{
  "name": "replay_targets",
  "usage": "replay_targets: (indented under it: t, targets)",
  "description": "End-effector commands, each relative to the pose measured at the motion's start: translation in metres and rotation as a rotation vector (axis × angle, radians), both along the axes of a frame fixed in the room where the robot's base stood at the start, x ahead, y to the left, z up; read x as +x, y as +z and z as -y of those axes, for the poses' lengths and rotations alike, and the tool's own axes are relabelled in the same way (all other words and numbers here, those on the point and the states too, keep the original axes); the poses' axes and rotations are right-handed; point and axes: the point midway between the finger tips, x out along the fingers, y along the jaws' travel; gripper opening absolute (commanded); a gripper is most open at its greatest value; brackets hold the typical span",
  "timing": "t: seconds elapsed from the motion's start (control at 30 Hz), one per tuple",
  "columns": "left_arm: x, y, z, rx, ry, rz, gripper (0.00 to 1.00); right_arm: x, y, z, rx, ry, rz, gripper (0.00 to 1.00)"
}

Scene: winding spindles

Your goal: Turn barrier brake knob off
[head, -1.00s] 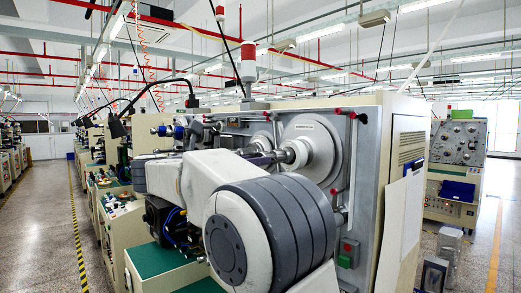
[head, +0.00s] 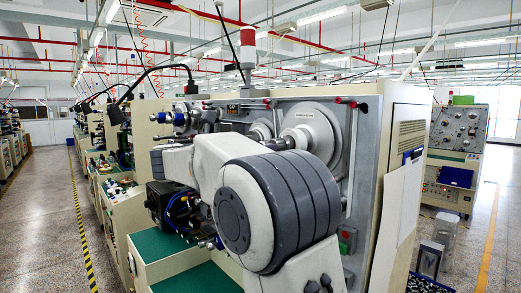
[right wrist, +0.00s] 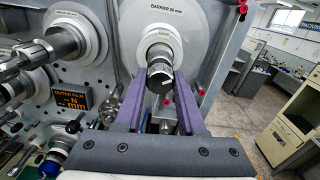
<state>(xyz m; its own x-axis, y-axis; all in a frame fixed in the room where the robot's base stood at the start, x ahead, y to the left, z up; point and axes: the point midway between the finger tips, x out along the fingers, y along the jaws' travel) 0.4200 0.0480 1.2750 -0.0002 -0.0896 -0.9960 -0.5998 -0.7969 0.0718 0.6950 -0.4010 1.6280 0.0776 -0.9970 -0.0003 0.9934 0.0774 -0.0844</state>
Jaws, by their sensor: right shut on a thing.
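The barrier spindle's pale disc, marked "BARRIER 50 mm" (right wrist: 166,20), is at the top of the right wrist view; its disc also shows in the head view (head: 314,125). The dark and silver knob (right wrist: 160,76) is at the near end of the spindle. My right gripper (right wrist: 158,88) has its two purple fingers on either side of this knob and is shut on it. In the head view my own right arm covers most of the gripper and the knob. My left gripper is in neither view.
Another spindle (right wrist: 50,50) projects at the left of the wrist view, above an "OUTER FILM" display (right wrist: 72,100). The head view shows a red and green button box (head: 346,240) low on the machine's right side. The aisle floor (head: 45,225) at left is open.

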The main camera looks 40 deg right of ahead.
Motion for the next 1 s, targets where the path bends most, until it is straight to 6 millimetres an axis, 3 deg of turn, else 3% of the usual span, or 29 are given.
replay_targets:
  t: [0.37,0.7,1.0]
  targets:
    - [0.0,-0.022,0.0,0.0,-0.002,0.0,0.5,-0.001,-0.003,0.0,-0.014,0.001,-0.169,0.0]
    - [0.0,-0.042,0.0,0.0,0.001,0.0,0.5,-0.001,-0.001,0.0,-0.04,0.001,-0.483,0.0]
    - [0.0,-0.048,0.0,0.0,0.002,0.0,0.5,-0.001,0.001,0.0,-0.061,0.001,-0.754,0.0]
